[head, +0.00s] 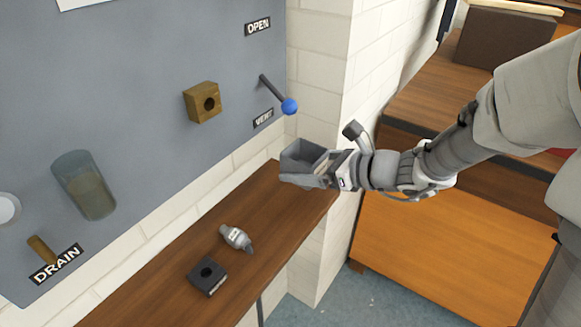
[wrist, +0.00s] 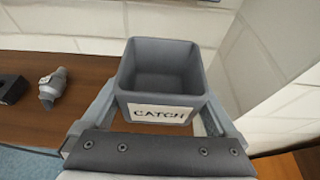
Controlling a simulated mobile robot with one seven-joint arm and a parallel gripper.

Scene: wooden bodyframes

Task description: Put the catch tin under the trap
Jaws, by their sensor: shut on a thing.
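The catch tin (head: 298,165) is a grey open-topped box. It also shows in the wrist view (wrist: 160,88), upright and empty, with a white CATCH label facing me. My gripper (head: 322,172) is shut on it, one finger along each side, and holds it above the right end of the wooden shelf. A clear cup (head: 84,188) with murky liquid in its lower part hangs on the grey panel at left, above a DRAIN label (head: 57,264); it looks like the trap. A short brass-coloured handle (head: 42,249) sits beside that label. The tin is well right of the cup.
The wooden shelf (head: 170,297) runs below the panel (head: 140,80). A grey fitting (head: 236,237) and a dark block with a hole (head: 207,277) lie on it. A blue-knobbed lever (head: 288,106) and a brass block (head: 203,102) project from the panel. A white brick wall stands at right.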

